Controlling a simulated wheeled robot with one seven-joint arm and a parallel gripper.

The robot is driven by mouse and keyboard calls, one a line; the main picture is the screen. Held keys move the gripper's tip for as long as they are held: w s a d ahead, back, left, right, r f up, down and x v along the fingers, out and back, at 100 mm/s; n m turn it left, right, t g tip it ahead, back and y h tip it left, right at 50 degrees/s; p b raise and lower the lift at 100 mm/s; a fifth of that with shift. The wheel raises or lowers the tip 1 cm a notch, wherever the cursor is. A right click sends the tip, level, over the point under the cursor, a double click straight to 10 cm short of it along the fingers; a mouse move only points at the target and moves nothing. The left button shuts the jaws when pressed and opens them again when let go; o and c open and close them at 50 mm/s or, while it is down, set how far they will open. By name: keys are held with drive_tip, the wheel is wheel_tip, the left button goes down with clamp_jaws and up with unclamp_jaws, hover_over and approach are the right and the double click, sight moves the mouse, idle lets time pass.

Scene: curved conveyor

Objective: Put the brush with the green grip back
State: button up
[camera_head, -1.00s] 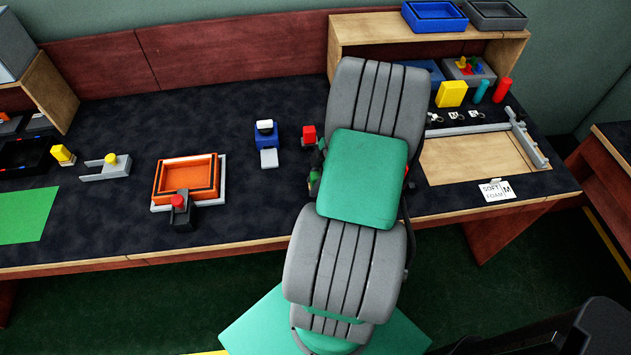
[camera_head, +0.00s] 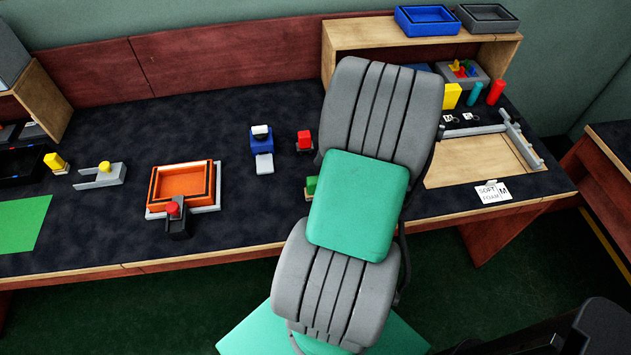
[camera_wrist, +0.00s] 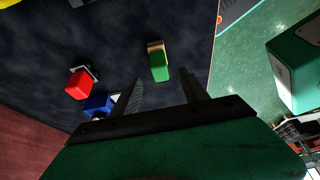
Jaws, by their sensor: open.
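The brush with the green grip (camera_head: 311,186) stands on the dark table, just left of my arm and partly covered by it in the head view. In the wrist view the green grip (camera_wrist: 160,73) tops a tan base, and the brush lies beyond the fingertips, roughly in line with the gap between them. My gripper (camera_wrist: 160,88) is open, its two dark fingers spread with nothing between them. The gripper is hidden behind my arm in the head view.
A red-topped piece (camera_head: 304,140) and a blue piece (camera_head: 262,139) stand nearby. An orange tray (camera_head: 184,182) lies further left, and a yellow-gripped piece (camera_head: 56,162) at far left. A wooden-floored frame (camera_head: 480,160) is at right. The table between orange tray and green brush is clear.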

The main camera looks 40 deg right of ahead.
drive_tip(key=w+a+r+m+h, duration=0.1)
drive_tip(key=w+a+r+m, duration=0.25)
drive_tip(key=a, duration=0.45)
drive_tip(key=w+a+r+m+h, duration=0.1)
drive_tip(key=w+a+r+m, duration=0.1)
drive_tip(key=a+r, duration=0.4)
drive_tip(key=s+a+m+h, duration=0.1)
drive_tip(key=s+a+m, duration=0.1)
drive_tip(key=a, duration=0.4)
drive_tip(key=s+a+r+m, duration=0.1)
drive_tip(key=s+a+m, duration=0.1)
drive_tip(key=a, duration=0.3)
drive_tip(key=shift+a+m+t+h, duration=0.3)
drive_tip(key=shift+a+m+h, duration=0.1)
drive_tip(key=shift+m, duration=0.45)
drive_tip(key=shift+s, duration=0.1)
